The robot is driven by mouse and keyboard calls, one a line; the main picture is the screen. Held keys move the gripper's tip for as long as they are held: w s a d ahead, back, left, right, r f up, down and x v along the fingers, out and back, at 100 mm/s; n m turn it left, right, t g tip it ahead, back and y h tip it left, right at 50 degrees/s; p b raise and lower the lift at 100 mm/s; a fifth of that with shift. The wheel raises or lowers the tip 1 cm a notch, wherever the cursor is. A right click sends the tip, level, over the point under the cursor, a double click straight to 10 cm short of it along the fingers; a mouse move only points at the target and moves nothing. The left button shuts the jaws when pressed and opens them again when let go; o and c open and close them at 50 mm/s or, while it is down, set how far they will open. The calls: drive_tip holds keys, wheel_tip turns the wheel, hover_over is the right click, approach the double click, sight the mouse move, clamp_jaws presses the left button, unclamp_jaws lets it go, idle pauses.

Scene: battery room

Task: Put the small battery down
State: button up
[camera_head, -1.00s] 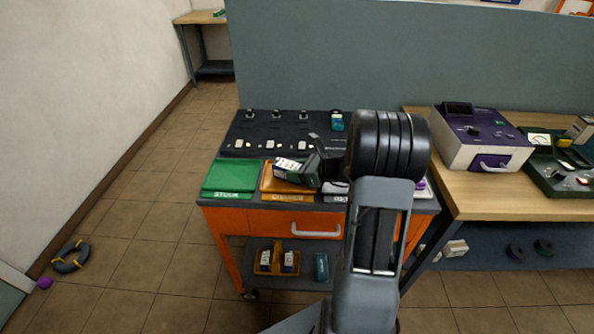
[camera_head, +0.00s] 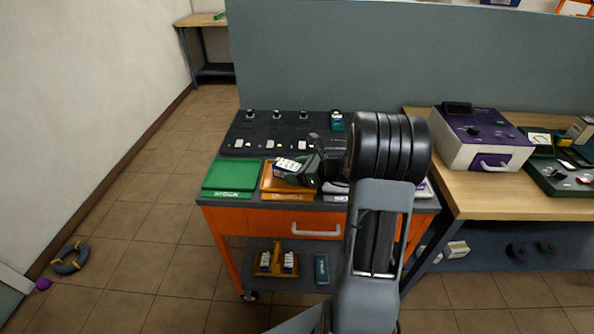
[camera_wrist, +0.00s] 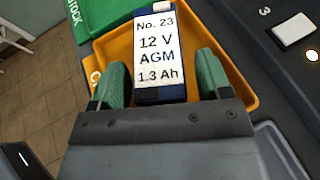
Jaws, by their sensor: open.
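The small battery (camera_wrist: 160,52), blue with a white label reading "No. 23 12 V AGM 1.3 Ah", is within the orange tray (camera_wrist: 240,84) in the wrist view. It also shows in the head view (camera_head: 289,164). My gripper (camera_wrist: 163,78) is open, with one green finger on each side of the battery and a gap between each finger and it. The battery's underside is hidden, so its contact with the tray floor does not show. In the head view my gripper (camera_head: 303,168) is low over the orange tray (camera_head: 288,195).
A green tray (camera_head: 229,178) stands left of the orange one, and a grey tray (camera_head: 335,197) right of it, partly hidden by my arm. Behind is a dark panel (camera_head: 262,130) with small posts. A purple-and-white device (camera_head: 481,137) stands on the wooden bench at right.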

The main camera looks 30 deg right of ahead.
drive_tip(key=shift+s+a+f, duration=0.1)
drive_tip(key=shift+s+f, duration=0.15)
drive_tip(key=shift+f, duration=0.5)
drive_tip(key=shift+r+p, duration=0.3)
drive_tip(key=v, duration=0.7)
drive_tip(key=r+v, duration=0.1)
drive_tip(key=v, duration=0.3)
drive_tip(key=shift+w+r+p, duration=0.15)
drive_tip(key=shift+w+p, duration=0.1)
drive_tip(key=shift+p, duration=0.15)
drive_tip(key=shift+s+a+r+g, duration=0.1)
drive_tip(key=shift+s+r+g, duration=0.1)
drive_tip(key=shift+g, duration=0.1)
drive_tip(key=s+a+n+g+h, duration=0.2)
drive_tip(key=s+a+n, duration=0.2)
drive_tip(key=n, duration=0.5)
drive_tip(key=s+a+r+n+g+h, duration=0.1)
drive_tip(key=s+a+n+g+h, duration=0.1)
drive_tip(key=a+n, duration=0.6)
drive_tip(key=s+a+r+n+g+h, duration=0.1)
drive_tip(key=s+a+n+g+h, duration=0.2)
drive_tip(key=s+a+n, duration=0.3)
drive_tip(key=n+h, duration=0.1)
drive_tip(key=n, duration=0.4)
drive_tip(key=shift+r, duration=0.25)
